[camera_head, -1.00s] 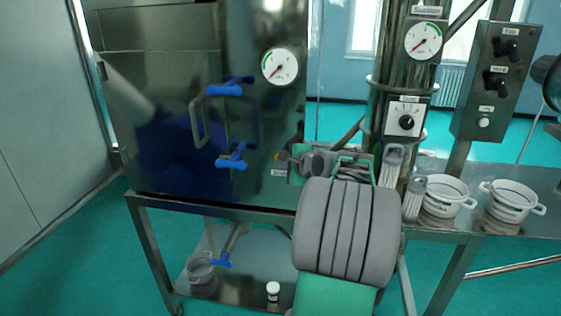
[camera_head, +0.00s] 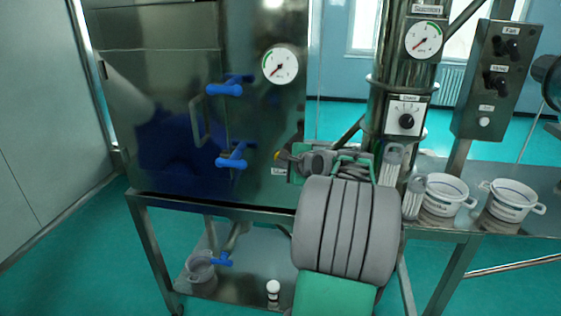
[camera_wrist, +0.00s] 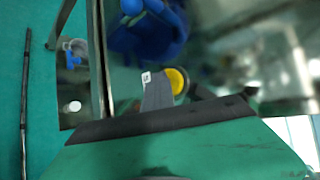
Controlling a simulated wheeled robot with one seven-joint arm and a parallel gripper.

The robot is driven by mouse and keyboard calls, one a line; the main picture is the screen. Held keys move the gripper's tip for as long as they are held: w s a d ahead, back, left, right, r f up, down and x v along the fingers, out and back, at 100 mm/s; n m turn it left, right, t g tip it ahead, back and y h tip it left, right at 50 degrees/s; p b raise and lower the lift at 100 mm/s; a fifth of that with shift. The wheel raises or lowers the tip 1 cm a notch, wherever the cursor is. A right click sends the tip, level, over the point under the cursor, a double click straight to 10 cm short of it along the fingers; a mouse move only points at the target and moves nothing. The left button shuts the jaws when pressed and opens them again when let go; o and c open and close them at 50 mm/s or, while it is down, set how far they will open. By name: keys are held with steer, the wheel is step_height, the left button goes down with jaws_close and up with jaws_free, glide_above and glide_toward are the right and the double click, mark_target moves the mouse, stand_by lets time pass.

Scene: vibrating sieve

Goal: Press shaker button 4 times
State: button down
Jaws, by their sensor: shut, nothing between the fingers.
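A round yellow button (camera_wrist: 178,81) shows in the wrist view, right beside the grey tip of my gripper (camera_wrist: 158,92). The finger covers its left edge, and I cannot tell whether they touch. In the head view the button is a small yellow spot (camera_head: 278,156) at the lower right of the steel cabinet front, beside my gripper (camera_head: 292,159). A small white label (camera_head: 279,171) sits just below it, too small to read. My gripper is shut and holds nothing. My arm hides part of the panel to the right.
Two blue valve handles (camera_head: 231,156) and a bar handle stick out on the cabinet front to the left. A gauge (camera_head: 280,66) is above. White pots (camera_head: 444,196) stand on the bench at the right. A switch box (camera_head: 492,80) hangs at the upper right.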

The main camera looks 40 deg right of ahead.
steer(key=shift+s+a, duration=0.55)
steer(key=shift+a, duration=0.1)
steer(key=s+a, duration=0.1)
steer(key=a, duration=0.1)
steer(key=s+a+b, duration=0.1)
steer(key=s+a, duration=0.1)
stand_by(0.8)
